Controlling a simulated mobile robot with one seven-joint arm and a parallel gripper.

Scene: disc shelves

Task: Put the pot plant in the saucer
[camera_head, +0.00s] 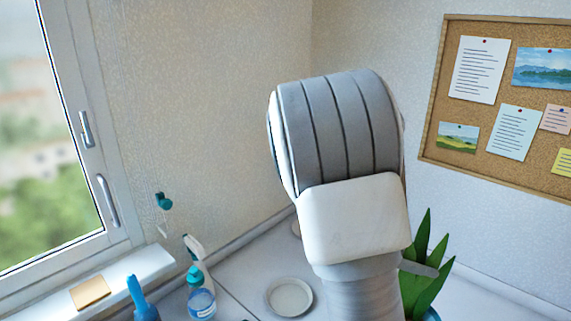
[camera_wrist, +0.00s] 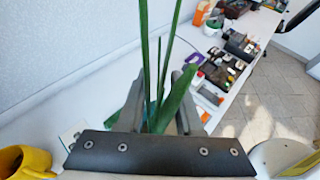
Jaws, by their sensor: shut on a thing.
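The pot plant has long upright green leaves (camera_head: 428,265) and shows at the right of my arm in the head view, with a bit of its teal pot (camera_head: 432,314) at the bottom edge. In the wrist view its leaves (camera_wrist: 145,50) rise between the fingers of my gripper (camera_wrist: 158,108), which is shut on the plant. The exact grip point and most of the pot are hidden. A round pale saucer (camera_head: 289,297) lies on the white surface left of my arm, empty and apart from the plant.
A spray bottle (camera_head: 201,300) and a blue item (camera_head: 142,301) stand left of the saucer near the window sill. A yellow vessel (camera_wrist: 27,162) is at the lower left of the wrist view. Several items crowd a white surface (camera_wrist: 222,82) there. A corkboard (camera_head: 432,95) hangs on the wall.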

